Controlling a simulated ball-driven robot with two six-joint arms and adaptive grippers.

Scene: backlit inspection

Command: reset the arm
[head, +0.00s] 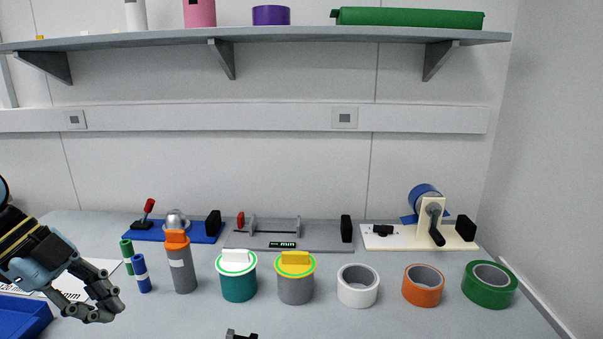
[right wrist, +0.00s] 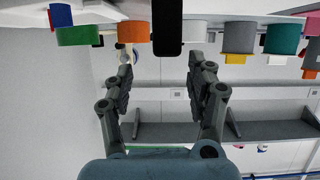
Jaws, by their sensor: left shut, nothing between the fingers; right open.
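In the head view my left gripper (head: 108,310) is at the lower left, above the table beside a white printed sheet (head: 75,288). Its fingers are shut with nothing between them, left of the green and blue-and-white cylinders. In the right wrist view my right gripper (right wrist: 160,62) is open and empty, its two fingers spread apart. That view is upside down, with the table items along its top edge. I cannot make out the right gripper for sure in the head view.
A blue tray (head: 22,318) lies at the lower left. Bottles, lidded jars (head: 238,282) and tape rolls (head: 423,286) stand in a row, with fixtures (head: 290,236) behind. A shelf (head: 300,40) hangs above. The front right of the table is clear.

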